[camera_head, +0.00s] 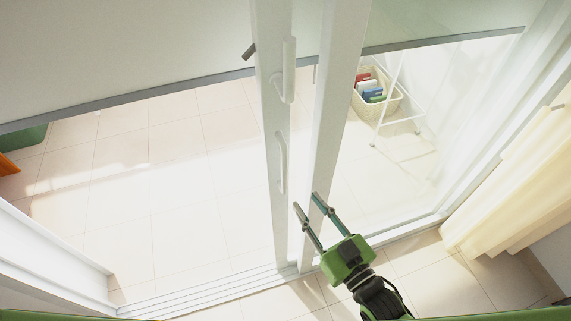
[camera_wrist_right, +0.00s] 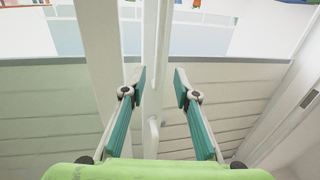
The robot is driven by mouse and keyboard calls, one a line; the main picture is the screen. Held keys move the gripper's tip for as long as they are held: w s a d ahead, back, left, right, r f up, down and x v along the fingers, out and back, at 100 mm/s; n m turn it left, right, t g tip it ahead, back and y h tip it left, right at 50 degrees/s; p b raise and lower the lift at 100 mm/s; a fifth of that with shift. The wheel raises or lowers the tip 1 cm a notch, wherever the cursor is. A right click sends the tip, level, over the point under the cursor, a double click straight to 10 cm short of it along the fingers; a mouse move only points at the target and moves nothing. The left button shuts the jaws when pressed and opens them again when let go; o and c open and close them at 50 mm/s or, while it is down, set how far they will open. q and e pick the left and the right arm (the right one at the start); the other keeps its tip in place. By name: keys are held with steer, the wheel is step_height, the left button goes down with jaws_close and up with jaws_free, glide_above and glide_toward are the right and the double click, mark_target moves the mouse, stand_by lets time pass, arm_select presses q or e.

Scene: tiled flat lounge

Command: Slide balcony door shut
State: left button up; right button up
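The balcony door has two white uprights side by side in the head view. The left upright (camera_head: 270,120) carries a white pull handle (camera_head: 280,163) and a lever handle (camera_head: 288,72) above it. The right upright (camera_head: 338,90) stands close beside it. To the left is a wide gap, apparently open, with bare floor track (camera_head: 205,297) below. My right gripper (camera_head: 306,200) is open and empty, low in front of the uprights. In the right wrist view its fingertips (camera_wrist_right: 159,78) are apart, with a white handle (camera_wrist_right: 153,136) showing beyond and between them. My left gripper is not in view.
A white jamb (camera_head: 60,258) stands at the lower left. Behind the glass at right, a basket (camera_head: 378,98) with coloured items sits by a white rack (camera_head: 392,115). A cream curtain (camera_head: 525,185) hangs at right. The tiled floor past the gap is mostly clear.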

mark_target(286, 173)
steer(key=p+x, duration=0.2)
steer(key=x, duration=1)
steer(key=shift+w+f, duration=0.1)
steer(key=shift+w, duration=0.05)
jaws_close()
